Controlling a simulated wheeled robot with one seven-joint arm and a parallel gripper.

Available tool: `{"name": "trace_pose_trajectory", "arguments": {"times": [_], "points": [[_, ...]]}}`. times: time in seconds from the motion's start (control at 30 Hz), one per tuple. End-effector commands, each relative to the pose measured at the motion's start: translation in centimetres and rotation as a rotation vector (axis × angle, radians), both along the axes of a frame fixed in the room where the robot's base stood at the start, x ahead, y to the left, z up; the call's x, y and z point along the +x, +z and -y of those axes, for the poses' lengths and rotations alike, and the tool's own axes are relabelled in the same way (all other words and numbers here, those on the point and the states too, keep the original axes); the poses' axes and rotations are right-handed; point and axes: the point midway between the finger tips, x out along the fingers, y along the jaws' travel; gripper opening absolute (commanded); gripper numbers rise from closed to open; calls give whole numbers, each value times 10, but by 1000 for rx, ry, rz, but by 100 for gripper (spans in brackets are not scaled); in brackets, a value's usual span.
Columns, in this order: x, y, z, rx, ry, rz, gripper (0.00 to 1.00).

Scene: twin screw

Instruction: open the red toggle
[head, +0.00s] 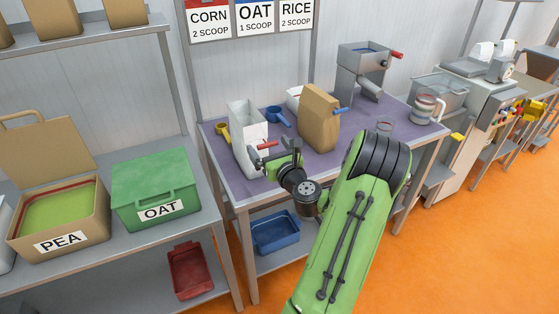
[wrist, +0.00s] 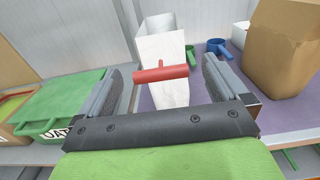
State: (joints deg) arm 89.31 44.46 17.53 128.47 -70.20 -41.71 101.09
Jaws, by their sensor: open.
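A red T-shaped handle (wrist: 160,74) lies between my open fingers in the wrist view, in front of a white bag (wrist: 163,50). In the head view the red handle (head: 267,145) shows just beside my gripper (head: 280,152). I cannot tell what it is fixed to. My gripper (wrist: 160,90) is open, with a finger on each side and a gap to the handle. A second red handle (head: 397,55) sticks out from the grey hopper machine (head: 363,62) at the back of the table, well away from my gripper. I cannot tell which is the toggle.
A brown paper bag (head: 318,120) stands right of the white bag on the purple table top (head: 225,175). A yellow scoop (head: 222,130) and a blue scoop (head: 277,116) lie behind. A green OAT bin (head: 155,185) is left. A jar (head: 424,107) stands right.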

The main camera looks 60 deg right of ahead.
Motion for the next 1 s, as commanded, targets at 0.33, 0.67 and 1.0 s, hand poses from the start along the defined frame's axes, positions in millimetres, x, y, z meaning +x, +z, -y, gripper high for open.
{"name": "trace_pose_trajectory", "arguments": {"times": [0.33, 0.67, 1.0], "points": [[-69, -8, -41, -9, -2, -4, 100], [-98, -8, -59, -10, -1, -3, 100], [-122, -2, -72, 1, -1, 1, 100]]}}
